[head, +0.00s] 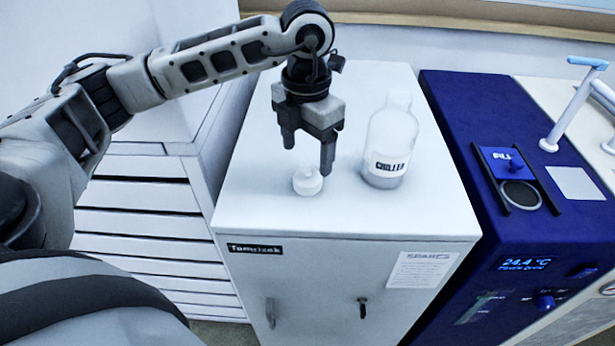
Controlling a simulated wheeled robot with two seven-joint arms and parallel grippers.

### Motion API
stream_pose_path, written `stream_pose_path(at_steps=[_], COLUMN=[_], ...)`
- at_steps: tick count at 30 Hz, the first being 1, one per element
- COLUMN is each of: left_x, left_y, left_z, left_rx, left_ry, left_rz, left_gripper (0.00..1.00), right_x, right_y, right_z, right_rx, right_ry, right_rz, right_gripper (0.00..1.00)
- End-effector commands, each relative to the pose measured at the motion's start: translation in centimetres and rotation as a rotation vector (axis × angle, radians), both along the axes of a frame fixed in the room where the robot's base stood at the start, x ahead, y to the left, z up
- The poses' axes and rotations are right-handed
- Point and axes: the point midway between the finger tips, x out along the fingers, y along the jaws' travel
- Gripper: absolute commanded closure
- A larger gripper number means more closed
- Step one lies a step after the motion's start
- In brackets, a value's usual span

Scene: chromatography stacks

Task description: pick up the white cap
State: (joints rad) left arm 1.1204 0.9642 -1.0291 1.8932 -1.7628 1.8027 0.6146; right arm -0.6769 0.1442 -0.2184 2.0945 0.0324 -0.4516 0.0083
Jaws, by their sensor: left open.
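The white cap (308,181) is a small round piece with a narrower raised top. It sits on the light grey top of a cabinet (270,210), near the front edge. My left gripper (307,158) points down just above and behind the cap, its two fingers apart and nothing between them. The right fingertip comes down close to the cap's right side; I cannot tell whether it touches. The right gripper does not show.
A clear bottle (390,140) labelled "CHILLER" stands right of the cap, close to the right finger. A blue instrument (455,110) with a temperature display stands to the right. The cabinet top left of the cap is clear.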

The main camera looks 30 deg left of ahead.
Motion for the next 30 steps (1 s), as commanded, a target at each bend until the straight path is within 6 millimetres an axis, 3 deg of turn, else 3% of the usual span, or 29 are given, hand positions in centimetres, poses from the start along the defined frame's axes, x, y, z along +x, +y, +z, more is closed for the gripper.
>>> stream_pose_path(at_steps=[12, 20, 21, 26, 30], left_x=[0.1, 0.1, 0.1, 0.1, 0.1], left_y=[-0.1, -0.1, -0.1, -0.1, -0.1], left_z=[-4.9, -5.4, -5.4, -5.3, -5.3], left_rx=[-0.001, -0.001, -0.001, -0.001, -0.001], left_ry=[0.001, -0.001, -0.001, -0.001, -0.001], left_rz=[-0.001, -0.001, -0.001, -0.001, -0.001], left_gripper=[0.28, 0.28, 0.31, 0.75, 0.75], right_x=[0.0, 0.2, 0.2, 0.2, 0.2], right_y=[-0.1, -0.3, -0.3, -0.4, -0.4], right_z=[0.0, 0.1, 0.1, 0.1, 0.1], right_rx=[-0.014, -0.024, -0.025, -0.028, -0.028], right_ry=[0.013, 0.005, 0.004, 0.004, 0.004], right_rz=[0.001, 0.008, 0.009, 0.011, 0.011], right_gripper=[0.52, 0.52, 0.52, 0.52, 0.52])
